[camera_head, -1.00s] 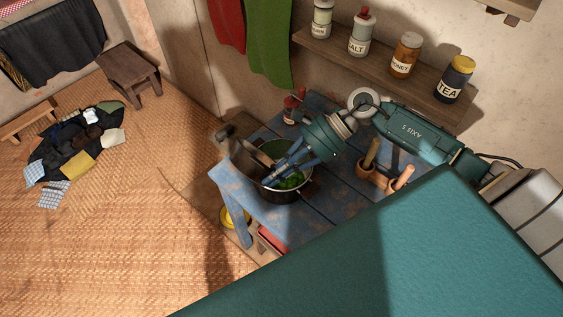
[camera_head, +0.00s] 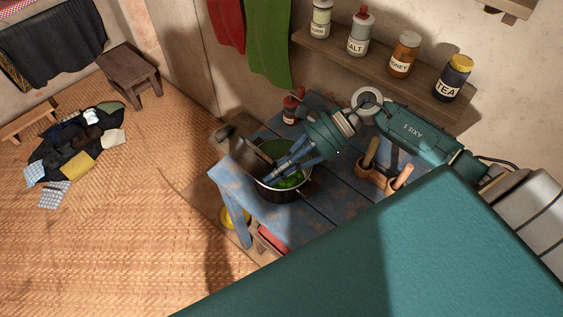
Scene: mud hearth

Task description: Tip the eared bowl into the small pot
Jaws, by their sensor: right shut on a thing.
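The small pot (camera_head: 284,195) is dark and round and stands on the blue table, with green contents (camera_head: 291,181) showing inside its rim. My right gripper (camera_head: 269,178) reaches down-left over the pot's mouth and is shut on a dark grey-brown vessel (camera_head: 246,151), which I take to be the eared bowl. This bowl looks tilted at the pot's left side; my fingers hide part of it, and I cannot tell whether it touches the pot. My left gripper is not in view.
The blue table (camera_head: 325,205) has bare room right of the pot. A red-capped bottle (camera_head: 291,113) stands behind it, and clay mortars with pestles (camera_head: 378,178) stand to the right. A shelf of jars (camera_head: 403,55) hangs above.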

